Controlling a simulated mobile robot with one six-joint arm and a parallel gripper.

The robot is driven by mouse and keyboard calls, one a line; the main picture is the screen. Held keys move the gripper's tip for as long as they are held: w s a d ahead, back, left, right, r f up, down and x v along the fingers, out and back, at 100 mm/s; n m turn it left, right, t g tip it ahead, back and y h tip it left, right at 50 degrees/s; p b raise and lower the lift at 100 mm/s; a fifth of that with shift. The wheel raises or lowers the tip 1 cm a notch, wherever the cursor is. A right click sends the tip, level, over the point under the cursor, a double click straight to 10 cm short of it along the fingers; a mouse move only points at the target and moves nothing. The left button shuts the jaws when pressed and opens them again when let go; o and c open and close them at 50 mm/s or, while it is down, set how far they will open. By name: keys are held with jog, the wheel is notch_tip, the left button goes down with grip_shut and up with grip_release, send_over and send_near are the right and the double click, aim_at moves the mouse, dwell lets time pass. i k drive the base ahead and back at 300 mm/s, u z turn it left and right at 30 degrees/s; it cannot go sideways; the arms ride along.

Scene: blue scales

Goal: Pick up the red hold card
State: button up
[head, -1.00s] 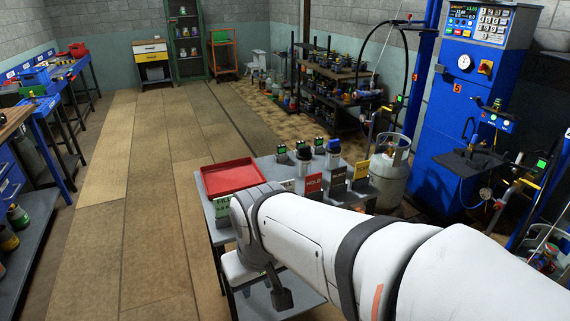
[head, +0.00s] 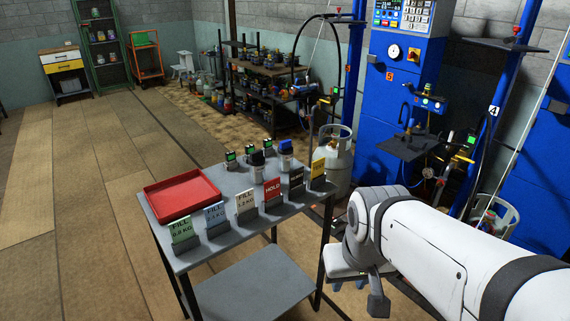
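The red hold card (head: 273,189) stands upright in a small dark holder near the front edge of a grey table (head: 212,257). It sits in a row of cards, between a white fill card (head: 246,203) on its left and a dark card (head: 296,179) on its right. My white arm comes in from the right, with its near end right of the table. The gripper's fingers are not clearly visible, so I cannot see whether it holds anything. The hold card's front face is unobstructed.
Green (head: 181,231), blue (head: 215,215) and yellow (head: 318,169) cards share the row. A red tray (head: 181,193) lies at the table's left. Small devices and dark canisters stand behind the cards. A gas cylinder (head: 338,158) and blue scale machine (head: 397,110) stand behind right.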

aim_at(272, 188)
jog(key=i, duration=1)
jog(key=z, duration=0.05)
